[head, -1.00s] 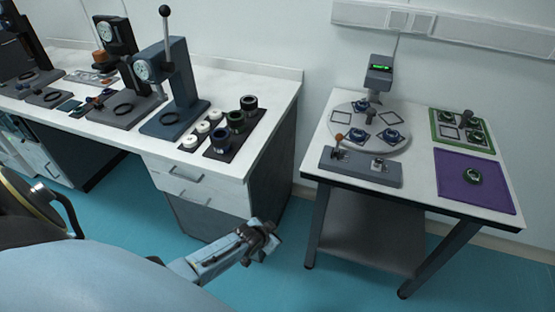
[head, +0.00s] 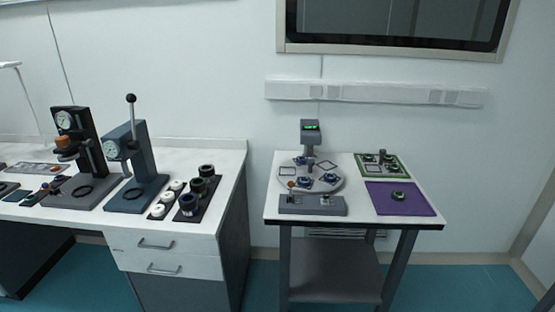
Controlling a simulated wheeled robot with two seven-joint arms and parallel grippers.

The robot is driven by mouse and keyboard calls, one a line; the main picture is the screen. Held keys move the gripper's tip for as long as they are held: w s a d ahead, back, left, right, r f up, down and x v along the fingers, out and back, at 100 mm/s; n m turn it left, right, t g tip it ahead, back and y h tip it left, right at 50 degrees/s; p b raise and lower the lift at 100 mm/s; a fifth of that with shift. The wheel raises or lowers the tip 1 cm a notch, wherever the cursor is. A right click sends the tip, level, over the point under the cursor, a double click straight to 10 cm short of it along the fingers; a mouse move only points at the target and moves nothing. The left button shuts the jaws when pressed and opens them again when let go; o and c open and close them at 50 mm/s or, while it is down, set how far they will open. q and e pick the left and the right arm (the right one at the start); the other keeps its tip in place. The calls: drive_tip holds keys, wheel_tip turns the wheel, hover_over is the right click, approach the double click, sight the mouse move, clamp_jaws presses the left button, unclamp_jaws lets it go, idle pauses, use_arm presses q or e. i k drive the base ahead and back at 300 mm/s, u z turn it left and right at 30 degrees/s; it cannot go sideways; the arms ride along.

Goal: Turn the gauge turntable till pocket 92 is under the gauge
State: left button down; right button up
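The gauge turntable (head: 287,188) is a round grey disc on the small table at the right. Square pocket outlines and several dark parts with blue sit on it; pocket numbers are too small to read. Neither of my grippers is in view.
The small table (head: 415,221) also holds a green-rimmed tray (head: 404,175) and a purple mat (head: 377,205) with one dark ring part (head: 397,196). A white bench (head: 226,161) with presses (head: 144,187) stands at the left, with a floor gap between.

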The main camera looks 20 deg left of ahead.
sight(314, 169)
drive_tip(key=u, duration=0.5)
drive_tip(key=i, duration=1.2)
drive_tip(key=u, duration=0.1)
